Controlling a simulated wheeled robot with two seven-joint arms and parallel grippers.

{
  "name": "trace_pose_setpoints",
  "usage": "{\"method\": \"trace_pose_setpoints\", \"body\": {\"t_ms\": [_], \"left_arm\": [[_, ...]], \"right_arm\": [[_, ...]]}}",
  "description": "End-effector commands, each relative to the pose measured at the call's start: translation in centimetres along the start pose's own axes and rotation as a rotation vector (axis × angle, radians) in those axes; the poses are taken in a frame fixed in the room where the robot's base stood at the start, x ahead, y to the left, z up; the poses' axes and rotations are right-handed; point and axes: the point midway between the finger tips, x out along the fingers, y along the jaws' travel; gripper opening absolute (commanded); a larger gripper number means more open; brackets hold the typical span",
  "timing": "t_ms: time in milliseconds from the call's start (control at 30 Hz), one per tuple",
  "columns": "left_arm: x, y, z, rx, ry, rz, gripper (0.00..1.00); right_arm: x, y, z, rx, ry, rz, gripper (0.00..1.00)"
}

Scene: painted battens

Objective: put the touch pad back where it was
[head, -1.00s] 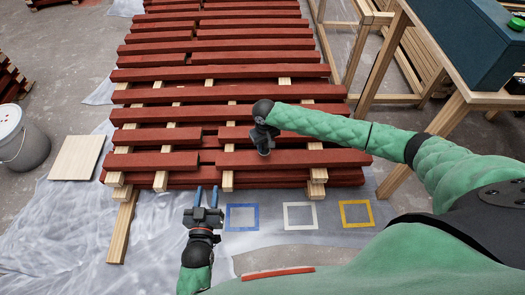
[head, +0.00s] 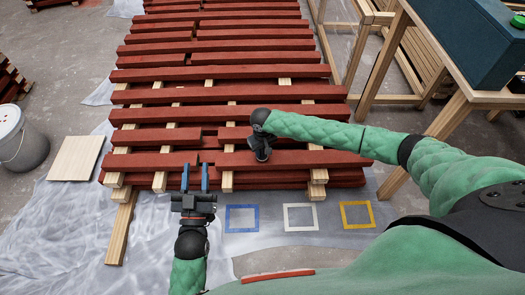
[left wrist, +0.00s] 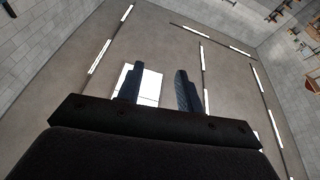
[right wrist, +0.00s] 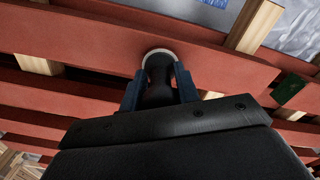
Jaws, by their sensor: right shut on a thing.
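My right gripper (right wrist: 158,88) is shut on the touch pad (right wrist: 160,66), a dark rounded piece with a pale rim at its far end. In the right wrist view it is over a red batten, and I cannot tell whether it touches the wood. In the head view my right gripper (head: 262,152) is over the front battens, and the pad cannot be made out. My left gripper (head: 195,170) is open and empty, fingers pointing away from me, by the front edge of the battens. The left wrist view shows its two fingers (left wrist: 160,85) apart, with nothing between them.
Red battens (head: 230,75) lie in rows on pale wooden bearers. Blue (head: 242,207), white (head: 300,206) and yellow (head: 357,203) square outlines lie on the floor sheet in front. A bucket (head: 22,140) and pale board (head: 75,159) are left. A bench (head: 455,100) stands right. A dark green patch (right wrist: 291,88) shows on a batten.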

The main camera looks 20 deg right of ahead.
Motion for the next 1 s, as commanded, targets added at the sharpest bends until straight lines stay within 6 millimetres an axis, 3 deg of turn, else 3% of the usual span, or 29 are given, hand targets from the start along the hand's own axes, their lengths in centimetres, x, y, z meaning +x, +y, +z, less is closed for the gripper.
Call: {"method": "trace_pose_setpoints", "body": {"t_ms": [833, 867, 933, 1000], "left_arm": [[-0.3, -0.1, 1.3, -0.003, -0.045, -0.002, 0.36], [-0.4, -0.1, 1.4, -0.003, -0.048, -0.002, 0.36], [-0.4, -0.1, 1.5, -0.004, -0.050, -0.002, 0.36], [-0.5, -0.1, 1.6, -0.004, -0.051, -0.002, 0.36]], "right_arm": [[0.2, 0.0, 0.0, 0.000, 0.000, 0.000, 0.12], [0.2, 0.0, 0.0, 0.000, 0.000, 0.000, 0.35], [0.2, 0.0, 0.0, 0.000, 0.000, 0.000, 0.49], [0.2, 0.0, 0.0, 0.000, 0.000, 0.000, 0.53]]}}
